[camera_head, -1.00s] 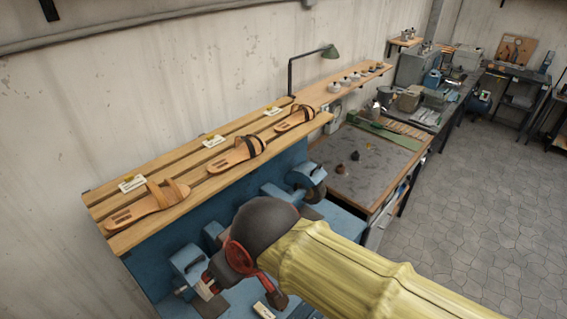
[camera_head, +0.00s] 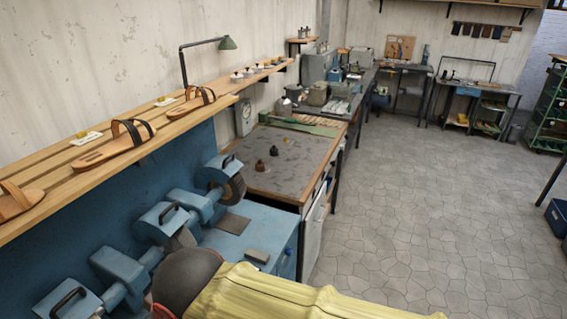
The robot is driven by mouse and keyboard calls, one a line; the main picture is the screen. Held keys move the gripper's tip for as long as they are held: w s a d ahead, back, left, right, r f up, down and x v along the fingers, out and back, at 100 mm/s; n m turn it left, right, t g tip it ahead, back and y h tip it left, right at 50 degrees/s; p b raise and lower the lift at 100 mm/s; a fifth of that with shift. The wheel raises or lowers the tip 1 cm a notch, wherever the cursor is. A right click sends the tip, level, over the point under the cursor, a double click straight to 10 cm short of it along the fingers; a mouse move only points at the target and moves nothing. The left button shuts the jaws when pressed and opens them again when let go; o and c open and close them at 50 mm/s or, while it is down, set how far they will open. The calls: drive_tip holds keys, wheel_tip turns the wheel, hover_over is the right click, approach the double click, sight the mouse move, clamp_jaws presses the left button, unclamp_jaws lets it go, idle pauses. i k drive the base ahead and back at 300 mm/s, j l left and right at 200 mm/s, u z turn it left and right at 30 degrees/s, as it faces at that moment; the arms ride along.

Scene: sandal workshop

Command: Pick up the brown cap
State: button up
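Two small dark brown pieces sit on the grey top of the workbench (camera_head: 300,178) in the middle: a reddish-brown one (camera_head: 260,165) nearer and a darker one (camera_head: 274,151) just behind it. My yellow-sleeved arm crosses the bottom of the view, well short of these pieces. My gripper is below the picture's lower edge, so its fingers are hidden.
A blue grinding machine (camera_head: 228,226) stands between my arm and the workbench. The tiled floor (camera_head: 400,200) at right is open.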

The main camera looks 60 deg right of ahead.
sight(260, 165)
drive_tip(key=l+z, duration=0.1)
drive_tip(key=l, duration=0.4)
drive_tip(key=i+l+z, duration=0.15)
drive_tip(key=l, duration=0.35)
drive_tip(key=l+z, duration=0.1)
drive_tip(key=l, duration=0.4)
drive_tip(key=i+l+z, duration=0.1)
drive_tip(key=l, duration=0.4)
drive_tip(key=i+l+z, duration=0.15)
drive_tip(key=l, duration=0.3)
drive_tip(key=i+l+z, duration=0.1)
drive_tip(key=l, duration=0.4)
drive_tip(key=i+l+z, duration=0.1)
drive_tip(key=l, duration=0.35)
drive_tip(key=i+l+z, duration=0.15)
drive_tip(key=l, duration=0.25)
drive_tip(key=i, duration=0.05)
